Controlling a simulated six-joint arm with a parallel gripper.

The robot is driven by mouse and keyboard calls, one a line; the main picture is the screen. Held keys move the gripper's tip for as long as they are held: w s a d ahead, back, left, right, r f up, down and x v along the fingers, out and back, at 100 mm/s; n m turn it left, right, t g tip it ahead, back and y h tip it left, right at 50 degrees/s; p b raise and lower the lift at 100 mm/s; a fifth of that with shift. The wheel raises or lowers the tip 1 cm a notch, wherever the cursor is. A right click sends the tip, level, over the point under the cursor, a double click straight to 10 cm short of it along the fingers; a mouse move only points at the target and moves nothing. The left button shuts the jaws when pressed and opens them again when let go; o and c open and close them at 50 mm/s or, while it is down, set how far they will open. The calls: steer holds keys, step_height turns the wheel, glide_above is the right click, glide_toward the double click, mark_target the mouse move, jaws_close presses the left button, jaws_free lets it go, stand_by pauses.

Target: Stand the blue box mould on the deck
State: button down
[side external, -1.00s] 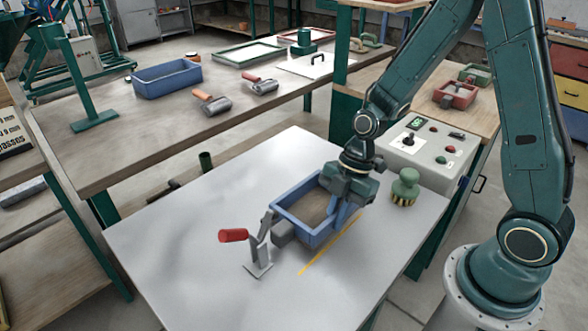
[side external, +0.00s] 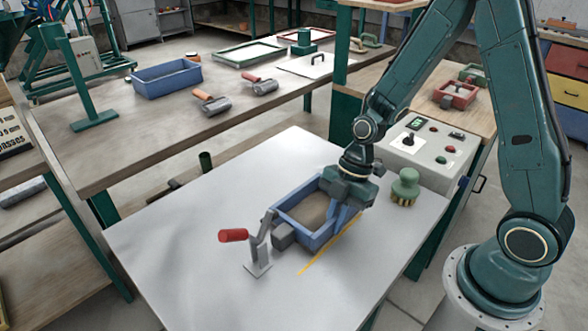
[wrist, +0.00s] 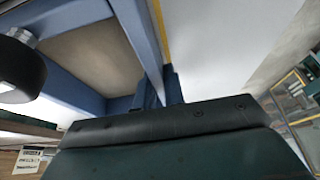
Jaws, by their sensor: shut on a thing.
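The blue box mould (side external: 311,238) is an open blue frame, level, at the middle of the pale deck (side external: 190,240). Its inside shows a brown-grey floor. My gripper (side external: 345,208) is shut on the mould's right wall, coming from above. In the wrist view the fingers (wrist: 160,92) close on the blue wall (wrist: 142,38), and the gripper body hides the near part. The mould looks at or very near the deck surface; I cannot tell whether its underside touches. A yellow line (side external: 318,263) on the deck runs along its right side.
A clamp with a red handle (side external: 233,236) stands close to the mould's left. A green brush (side external: 405,187) stands right of my gripper, before a grey control box (side external: 418,155). The deck's front left is clear. A second blue box (side external: 168,80) is on the bench behind.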

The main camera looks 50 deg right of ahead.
steer(key=c, duration=1.4)
jaws_free()
steer(key=shift+f, duration=0.1)
steer(key=v, duration=1.4)
steer(key=shift+d, duration=0.1)
steer(key=v, duration=1.3)
steer(key=shift+r, duration=0.3)
steer(key=shift+d, duration=0.1)
